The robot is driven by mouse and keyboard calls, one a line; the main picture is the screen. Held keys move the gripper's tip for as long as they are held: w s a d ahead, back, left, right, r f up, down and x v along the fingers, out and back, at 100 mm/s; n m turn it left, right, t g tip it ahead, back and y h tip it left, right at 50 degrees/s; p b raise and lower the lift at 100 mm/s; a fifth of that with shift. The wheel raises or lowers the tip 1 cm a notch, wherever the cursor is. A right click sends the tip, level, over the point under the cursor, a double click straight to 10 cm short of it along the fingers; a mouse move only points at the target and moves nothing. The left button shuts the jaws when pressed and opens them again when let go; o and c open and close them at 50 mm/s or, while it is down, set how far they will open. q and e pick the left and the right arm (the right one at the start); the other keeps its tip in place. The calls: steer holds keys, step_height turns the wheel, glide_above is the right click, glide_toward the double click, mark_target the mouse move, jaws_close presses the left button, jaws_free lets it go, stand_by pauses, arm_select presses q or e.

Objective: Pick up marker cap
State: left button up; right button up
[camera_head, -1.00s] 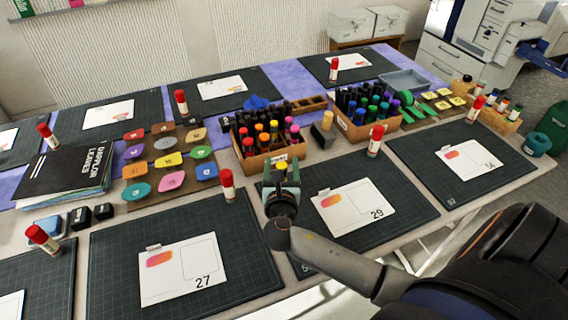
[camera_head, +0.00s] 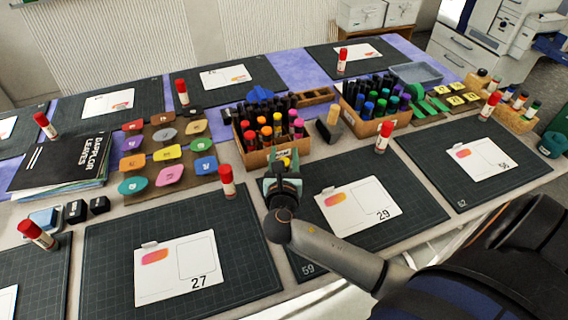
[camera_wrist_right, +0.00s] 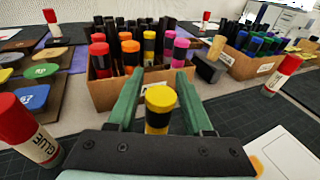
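A yellow marker cap with a black band (camera_wrist_right: 160,105) stands upright between the two green fingers of my right gripper (camera_wrist_right: 159,75) in the right wrist view. A gap shows on each side of it, so the gripper looks open around it. Its lower end is hidden by the gripper body. In the head view, the yellow cap (camera_head: 285,162) shows between the tips of my right gripper (camera_head: 284,171), just in front of the marker box (camera_head: 262,157). My left gripper is not in view.
The cardboard box just beyond the gripper holds several upright markers. A red-capped glue stick (camera_head: 227,182) stands to the left. Sheet 29 (camera_head: 357,205) lies on a dark mat to the right. A second marker box (camera_head: 372,127) stands further right.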

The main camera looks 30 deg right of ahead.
jaws_close()
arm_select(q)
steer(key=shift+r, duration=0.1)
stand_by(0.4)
